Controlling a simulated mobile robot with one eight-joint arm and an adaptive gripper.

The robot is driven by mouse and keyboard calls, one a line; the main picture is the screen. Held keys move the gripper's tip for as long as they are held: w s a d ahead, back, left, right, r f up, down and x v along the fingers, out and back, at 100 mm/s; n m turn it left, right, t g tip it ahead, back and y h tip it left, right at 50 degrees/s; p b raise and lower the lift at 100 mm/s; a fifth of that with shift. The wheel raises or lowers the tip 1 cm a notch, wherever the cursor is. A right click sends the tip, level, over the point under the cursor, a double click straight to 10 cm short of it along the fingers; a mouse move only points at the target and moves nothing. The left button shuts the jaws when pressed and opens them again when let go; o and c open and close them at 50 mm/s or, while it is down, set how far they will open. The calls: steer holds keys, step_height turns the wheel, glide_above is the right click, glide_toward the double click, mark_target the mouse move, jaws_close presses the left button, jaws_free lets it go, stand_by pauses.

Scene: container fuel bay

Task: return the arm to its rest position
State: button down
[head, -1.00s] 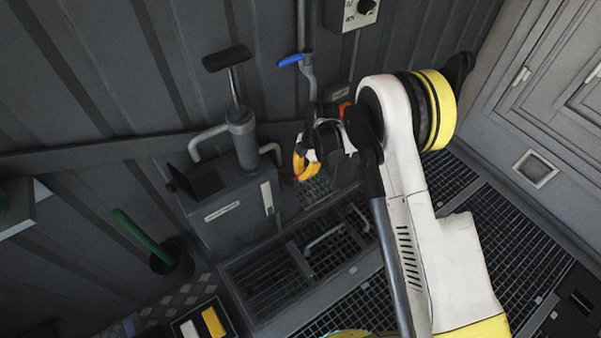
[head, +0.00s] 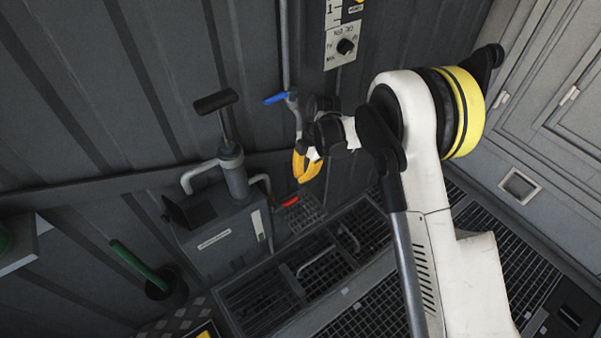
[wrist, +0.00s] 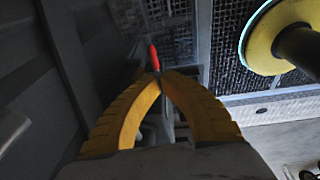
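My gripper (head: 302,178), with yellow-orange fingers, hangs in the air in front of the back wall, right of the grey hand-pump unit (head: 222,238). In the wrist view my gripper (wrist: 158,77) has its two ribbed fingers meeting at the tips, with nothing visible between them. My white arm is bent, its elbow high and its forearm reaching left. A red handle (wrist: 153,58) shows just beyond the fingertips; in the head view the red handle (head: 290,201) is at a small wire basket (head: 305,214) below my gripper.
A pipe with a blue lever (head: 274,98) runs down the wall beside my wrist. A grated trough (head: 262,300) lies below. Pale cabinet doors (head: 555,110) stand at right. A green-handled tool (head: 138,262) is at lower left.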

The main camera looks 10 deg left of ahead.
steer(key=s+d+r+m+t, duration=0.2)
steer(key=d+r+m, duration=0.5)
steer(key=r, duration=0.4)
steer(key=s+d+r+m+t, duration=0.2)
steer(key=d+r+m, duration=0.3)
steer(key=d+r, duration=0.6)
steer(key=s+d+r+m+t+h, duration=0.1)
steer(key=s+d+r+m+t, duration=0.1)
steer(key=s+d+m, duration=0.5)
steer(key=s+d+r+m+t+h, duration=0.1)
steer(key=s+d+r+m, duration=0.3)
steer(key=s+d+m, duration=0.4)
steer(key=s+t, duration=0.1)
steer(key=s, duration=0.2)
steer(key=shift+s+d+m+t, duration=0.15)
steer(key=shift+s+m+t, duration=0.15)
steer(key=shift+s, duration=0.05)
